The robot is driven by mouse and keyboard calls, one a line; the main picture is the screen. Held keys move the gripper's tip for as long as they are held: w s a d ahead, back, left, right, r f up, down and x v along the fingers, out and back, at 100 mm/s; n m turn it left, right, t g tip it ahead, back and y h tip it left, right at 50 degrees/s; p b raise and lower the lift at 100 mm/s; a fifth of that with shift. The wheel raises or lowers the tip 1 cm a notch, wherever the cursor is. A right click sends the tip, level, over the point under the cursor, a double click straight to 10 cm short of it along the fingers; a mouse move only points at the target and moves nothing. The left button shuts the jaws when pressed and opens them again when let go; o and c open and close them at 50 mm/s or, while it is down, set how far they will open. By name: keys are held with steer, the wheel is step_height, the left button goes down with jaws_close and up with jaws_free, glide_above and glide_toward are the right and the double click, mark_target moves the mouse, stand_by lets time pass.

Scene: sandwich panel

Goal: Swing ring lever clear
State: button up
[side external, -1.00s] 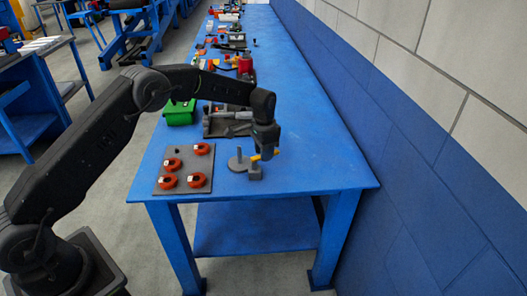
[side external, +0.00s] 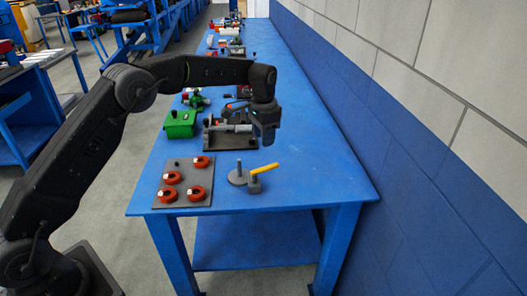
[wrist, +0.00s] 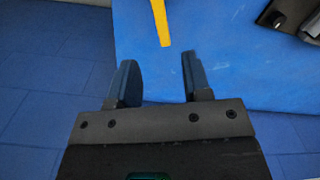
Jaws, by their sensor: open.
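A yellow lever (side external: 264,169) sits on a small grey block (side external: 254,186) near the front of the blue bench. It points to the right and slightly away. Beside it on the left stands a grey disc with an upright post (side external: 239,173). My gripper (side external: 267,140) hangs above and beyond the lever, apart from it. In the wrist view my gripper (wrist: 159,75) is open, with nothing between its two fingers. Part of the yellow lever (wrist: 160,22) shows beyond the fingertips, cut off by the top edge. No separate ring on the lever can be made out.
A dark panel with red rings (side external: 183,182) lies left of the disc. A green box (side external: 181,124) and a dark tray with a metal device (side external: 230,140) are further back. The bench's right side is clear, along the blue wall.

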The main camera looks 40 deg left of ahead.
steer(key=shift+r, duration=1.55)
steer(key=s+d+r+n+t, duration=0.1)
steer(key=s+r+n+t, duration=0.15)
steer(key=s+r, duration=1.25)
steer(key=s+f+n+t, duration=0.1)
steer(key=s+f, duration=0.2)
steer(key=s, duration=0.8)
steer(key=s+d+f+n+t, duration=0.1)
steer(key=s+f+t, duration=0.1)
steer(key=s, duration=0.9)
steer(key=shift+s+f, duration=0.4)
steer(key=shift+f, duration=0.05)
